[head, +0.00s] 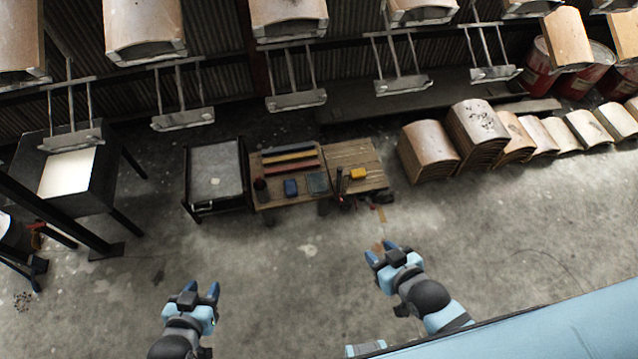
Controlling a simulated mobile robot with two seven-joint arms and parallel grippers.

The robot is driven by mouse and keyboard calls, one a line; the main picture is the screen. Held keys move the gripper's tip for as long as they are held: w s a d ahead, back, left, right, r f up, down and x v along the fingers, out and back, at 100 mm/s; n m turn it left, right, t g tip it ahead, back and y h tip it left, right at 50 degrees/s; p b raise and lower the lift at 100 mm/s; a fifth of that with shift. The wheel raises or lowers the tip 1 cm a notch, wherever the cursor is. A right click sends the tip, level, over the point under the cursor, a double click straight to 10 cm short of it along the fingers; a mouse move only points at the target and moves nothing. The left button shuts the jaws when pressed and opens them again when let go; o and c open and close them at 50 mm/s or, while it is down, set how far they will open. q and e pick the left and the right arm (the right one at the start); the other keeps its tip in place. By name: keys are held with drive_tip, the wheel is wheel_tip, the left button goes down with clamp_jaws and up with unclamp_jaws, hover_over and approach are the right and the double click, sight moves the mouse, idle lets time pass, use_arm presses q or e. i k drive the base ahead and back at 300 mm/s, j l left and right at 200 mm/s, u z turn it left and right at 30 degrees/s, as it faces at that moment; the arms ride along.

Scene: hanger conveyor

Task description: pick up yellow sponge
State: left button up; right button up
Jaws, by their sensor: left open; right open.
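A small yellow block that looks like the yellow sponge (358,174) lies on the right part of a low wooden table (345,157). My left gripper (200,290) is open and empty over the floor, well in front of the table and to the left of the sponge. My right gripper (382,250) is open and empty over the floor, in front of the table and slightly right of the sponge. Neither gripper touches anything.
The table also holds a blue item (291,187), coloured strips (290,157) and a dark upright object (340,182) close left of the sponge. A black cart (215,174) stands left of it. Stacked curved panels (428,150) stand right. Hangers (297,100) hang behind. The floor in front is clear.

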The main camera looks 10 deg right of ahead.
sight(359, 173)
drive_tip(key=i+l+u, duration=0.15)
drive_tip(key=i+l, duration=0.15)
drive_tip(key=i+l+u, duration=0.15)
drive_tip(key=i+l, duration=0.15)
drive_tip(key=l, duration=0.2)
drive_tip(key=i+l+u, duration=0.15)
drive_tip(key=l, duration=0.25)
drive_tip(key=i+l, duration=0.15)
drive_tip(key=i, duration=0.2)
drive_tip(key=i+l+u, duration=0.15)
drive_tip(key=i, duration=0.2)
